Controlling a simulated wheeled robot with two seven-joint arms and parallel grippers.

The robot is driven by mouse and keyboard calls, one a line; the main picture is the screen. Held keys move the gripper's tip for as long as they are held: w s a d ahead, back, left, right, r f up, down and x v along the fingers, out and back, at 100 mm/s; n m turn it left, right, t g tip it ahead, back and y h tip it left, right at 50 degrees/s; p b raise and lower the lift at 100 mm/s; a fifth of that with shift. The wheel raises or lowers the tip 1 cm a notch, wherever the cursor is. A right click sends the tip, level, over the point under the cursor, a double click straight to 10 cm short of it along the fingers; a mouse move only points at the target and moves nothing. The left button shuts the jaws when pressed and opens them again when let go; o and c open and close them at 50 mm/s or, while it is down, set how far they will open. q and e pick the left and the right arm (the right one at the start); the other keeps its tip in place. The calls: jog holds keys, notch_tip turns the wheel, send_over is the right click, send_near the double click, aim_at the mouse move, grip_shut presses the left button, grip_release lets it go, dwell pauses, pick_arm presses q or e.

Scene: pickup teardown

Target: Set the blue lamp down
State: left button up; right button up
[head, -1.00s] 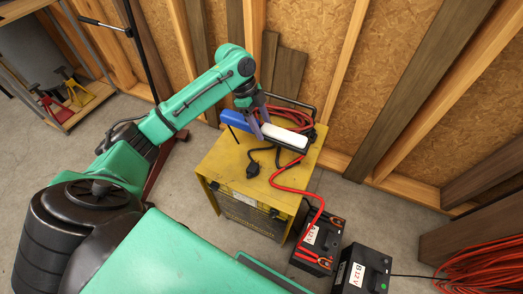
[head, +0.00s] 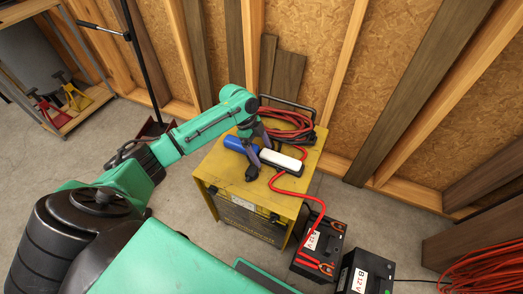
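The blue lamp has a blue body (head: 235,144) and a white light panel (head: 281,160) with a dark edge. It lies level, low over the top of the yellow charger cabinet (head: 215,166) or on it; I cannot tell whether it touches. My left gripper (head: 257,150) reaches down from above, with its fingers around the middle of the lamp, between the blue part and the white panel. It looks shut on the lamp. My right gripper is not in view.
Red cables (head: 287,125) lie coiled at the cabinet's back. A red lead runs down to a black battery (head: 320,246), beside a second battery (head: 366,272). The stud wall stands close behind. A red cable coil (head: 480,262) lies at the lower right.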

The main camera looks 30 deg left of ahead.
pick_arm(q)
jog(key=shift+r, duration=0.15)
jog(key=p+v, duration=0.1)
jog(key=v, duration=1.1)
jog(key=shift+p, duration=0.35)
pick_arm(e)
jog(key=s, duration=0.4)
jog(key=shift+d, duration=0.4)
